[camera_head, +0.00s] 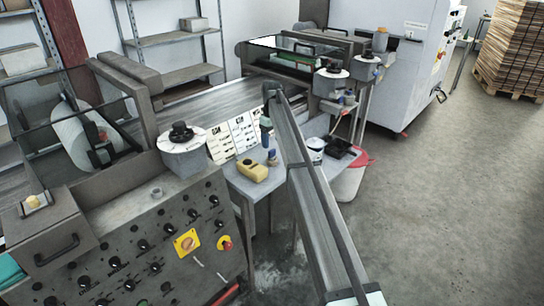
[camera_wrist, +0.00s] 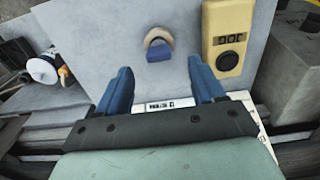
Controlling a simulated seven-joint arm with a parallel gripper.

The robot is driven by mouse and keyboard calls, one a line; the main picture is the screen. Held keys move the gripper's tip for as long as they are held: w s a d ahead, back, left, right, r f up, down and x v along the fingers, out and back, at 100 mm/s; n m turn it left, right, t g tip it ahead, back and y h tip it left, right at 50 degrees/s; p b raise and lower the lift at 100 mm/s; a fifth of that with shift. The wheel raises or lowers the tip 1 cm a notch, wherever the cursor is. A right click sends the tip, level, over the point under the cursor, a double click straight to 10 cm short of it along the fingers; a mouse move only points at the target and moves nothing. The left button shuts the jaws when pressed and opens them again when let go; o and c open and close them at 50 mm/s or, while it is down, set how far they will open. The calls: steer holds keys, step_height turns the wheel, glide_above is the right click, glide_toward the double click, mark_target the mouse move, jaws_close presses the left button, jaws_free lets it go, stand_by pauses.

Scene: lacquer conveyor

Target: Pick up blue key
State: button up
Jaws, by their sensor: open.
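A small object with a blue lower part and a tan rounded top, which looks like the blue key (camera_wrist: 158,50), is on the grey table in the wrist view. It also shows in the head view (camera_head: 272,158), just below and right of my gripper. My gripper (camera_wrist: 160,70) has two blue fingers set wide apart and nothing between them. In the wrist view the key appears just beyond the fingertips, roughly centred between them. In the head view my gripper (camera_head: 265,131) hangs over the table; its finger detail is too small to tell.
A yellow device with a display (camera_wrist: 229,40) lies right of the key in the wrist view; it also shows in the head view (camera_head: 252,171). Printed sheets (camera_head: 232,138) stand behind it. A black tray (camera_head: 340,149) is at the table's right. A control panel (camera_head: 150,245) is front left.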

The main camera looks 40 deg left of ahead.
mark_target(272, 150)
steer(key=shift+w+a+f, duration=0.1)
steer(key=shift+f, duration=3.1)
steer(key=c, duration=1.1)
steer(key=shift+r, duration=0.15)
